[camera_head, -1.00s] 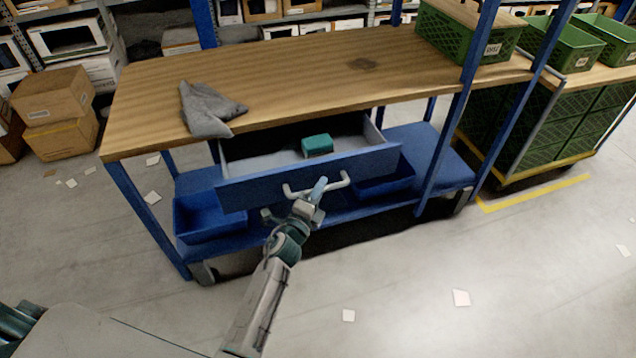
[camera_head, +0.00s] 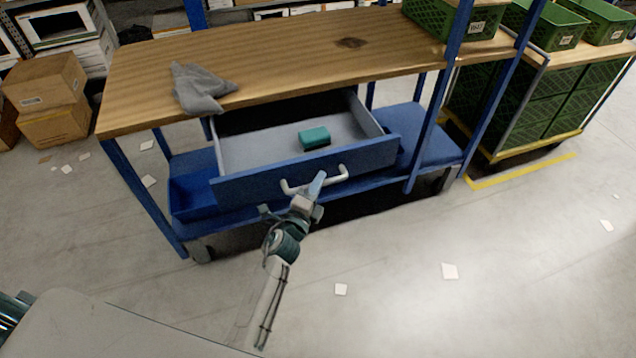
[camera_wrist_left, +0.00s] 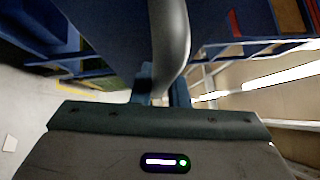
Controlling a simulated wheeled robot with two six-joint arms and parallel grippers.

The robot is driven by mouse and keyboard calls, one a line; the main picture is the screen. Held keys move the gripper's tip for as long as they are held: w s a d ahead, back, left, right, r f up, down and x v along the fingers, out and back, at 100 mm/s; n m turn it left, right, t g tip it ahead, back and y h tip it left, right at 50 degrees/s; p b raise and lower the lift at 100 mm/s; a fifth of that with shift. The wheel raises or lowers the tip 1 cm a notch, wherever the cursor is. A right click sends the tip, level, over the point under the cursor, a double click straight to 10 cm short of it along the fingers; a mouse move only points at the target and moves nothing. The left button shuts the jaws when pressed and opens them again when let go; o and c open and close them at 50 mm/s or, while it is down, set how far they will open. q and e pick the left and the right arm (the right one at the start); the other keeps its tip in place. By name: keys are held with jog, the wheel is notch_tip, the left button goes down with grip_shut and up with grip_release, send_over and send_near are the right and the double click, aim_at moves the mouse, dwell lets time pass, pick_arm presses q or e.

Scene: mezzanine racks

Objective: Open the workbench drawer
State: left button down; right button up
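The workbench (camera_head: 260,58) has a wooden top and a blue frame. Its blue drawer (camera_head: 250,186) is pulled well out, showing a grey interior with a teal block (camera_head: 314,137) inside. The pale curved handle (camera_head: 290,188) is on the drawer front. My right gripper is not in view.
A grey cloth (camera_head: 200,88) lies on the bench top. Cardboard boxes (camera_head: 50,105) stand at left. A cart with green crates (camera_head: 530,95) stands at right. The floor in front is open, with scattered paper pieces (camera_head: 449,271).

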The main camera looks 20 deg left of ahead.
pick_arm(q)
jog(key=c, duration=1.5)
grip_release()
jog(key=shift+c, duration=0.2)
jog(key=shift+o, duration=0.7)
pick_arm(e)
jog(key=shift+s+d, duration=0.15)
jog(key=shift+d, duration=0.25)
